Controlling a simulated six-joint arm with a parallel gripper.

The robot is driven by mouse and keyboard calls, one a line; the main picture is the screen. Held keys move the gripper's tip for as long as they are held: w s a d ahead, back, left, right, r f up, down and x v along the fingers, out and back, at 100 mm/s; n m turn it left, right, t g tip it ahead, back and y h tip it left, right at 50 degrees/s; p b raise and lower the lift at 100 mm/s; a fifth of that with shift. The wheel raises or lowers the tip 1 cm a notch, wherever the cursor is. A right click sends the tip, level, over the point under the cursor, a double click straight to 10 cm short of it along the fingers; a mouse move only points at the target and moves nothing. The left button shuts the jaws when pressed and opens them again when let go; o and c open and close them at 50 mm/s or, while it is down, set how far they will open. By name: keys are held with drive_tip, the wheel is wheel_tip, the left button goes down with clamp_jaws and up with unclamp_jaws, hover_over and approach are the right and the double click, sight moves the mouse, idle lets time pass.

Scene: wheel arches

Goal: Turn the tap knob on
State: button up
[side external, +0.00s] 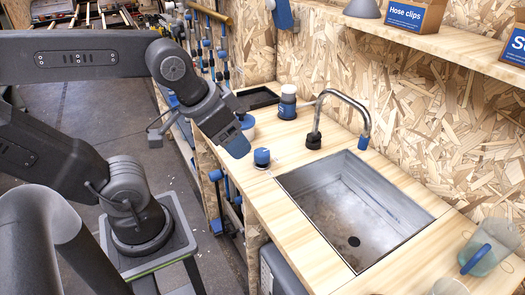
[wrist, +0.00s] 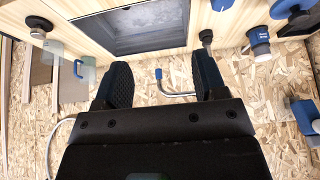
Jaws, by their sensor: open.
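The tap is a curved metal spout (side external: 345,97) with a blue tip, rising from a black base (side external: 313,140) behind the sink. A blue knob on a white base (side external: 262,158) stands on the counter left of the sink; it shows partly at the top edge of the wrist view (wrist: 221,4). My gripper (side external: 237,146) is above the counter, just left of the blue knob in the side view and apart from it. In the wrist view, my gripper (wrist: 162,76) has its two dark fingers wide apart with nothing held between them.
The metal sink (side external: 352,208) is set into the wooden counter. A blue-and-white canister (side external: 287,102) and a black tray (side external: 258,98) stand at the back left. A clear jug with a blue handle (side external: 490,248) is at the right. A shelf (side external: 440,42) overhangs the back.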

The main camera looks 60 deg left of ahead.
drive_tip(key=shift+o, duration=0.7)
drive_tip(key=shift+w+a+r+n, duration=0.1)
drive_tip(key=shift+w+a+n, duration=0.05)
drive_tip(key=shift+w+n, duration=0.15)
drive_tip(key=n+g, duration=0.6)
drive_tip(key=n, duration=1.1)
hover_over(262, 152)
wheel_tip(262, 152, down, 5)
wheel_tip(262, 152, down, 13)
drive_tip(key=shift+r, duration=0.1)
drive_tip(key=c, duration=0.9)
